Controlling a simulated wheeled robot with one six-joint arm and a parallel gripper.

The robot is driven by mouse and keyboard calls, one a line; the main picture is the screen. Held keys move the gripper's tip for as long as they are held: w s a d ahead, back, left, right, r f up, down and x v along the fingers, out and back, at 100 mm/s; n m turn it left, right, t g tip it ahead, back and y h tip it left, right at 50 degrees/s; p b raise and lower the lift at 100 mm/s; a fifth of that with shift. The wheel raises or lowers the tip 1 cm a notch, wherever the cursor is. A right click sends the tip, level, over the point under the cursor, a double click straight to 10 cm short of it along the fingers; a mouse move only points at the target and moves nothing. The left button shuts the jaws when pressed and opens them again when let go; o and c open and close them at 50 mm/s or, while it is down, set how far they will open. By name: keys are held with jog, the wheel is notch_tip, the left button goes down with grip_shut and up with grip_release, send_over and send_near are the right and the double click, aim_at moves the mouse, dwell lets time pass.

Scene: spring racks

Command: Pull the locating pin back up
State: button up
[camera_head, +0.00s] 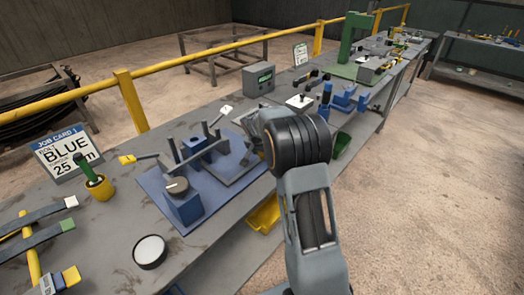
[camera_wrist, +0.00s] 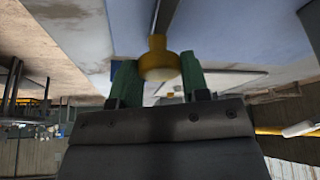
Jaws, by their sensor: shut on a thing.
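The locating pin (camera_wrist: 158,62) shows in the wrist view as a yellow round knob with a thin grey shaft running up the picture from it. My gripper (camera_wrist: 160,74) has its two green fingers on either side of the knob, shut on it. In the head view my gripper (camera_head: 250,125) is over the right side of the blue fixture plate (camera_head: 157,190), mostly hidden by my wrist. The pin cannot be made out there, and I cannot tell how far it sits in its hole.
The fixture carries grey bars, upright posts and a blue block with a round dark knob (camera_head: 177,186). A job card (camera_head: 68,153), a yellow cup (camera_head: 99,188) and a round tin (camera_head: 150,251) are to the left.

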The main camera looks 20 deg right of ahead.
notch_tip(320, 180, up, 8)
jog(key=p, duration=0.3)
jog(key=shift+r, duration=0.15)
grip_shut()
jog(key=shift+w+r, duration=0.15)
jog(key=shift+r, duration=0.05)
jog(key=o, duration=0.9)
grip_release()
jog(key=o, duration=0.3)
jog(key=v, duration=1.3)
jog(key=shift+r+b, duration=0.4)
jog(key=shift+a, duration=0.1)
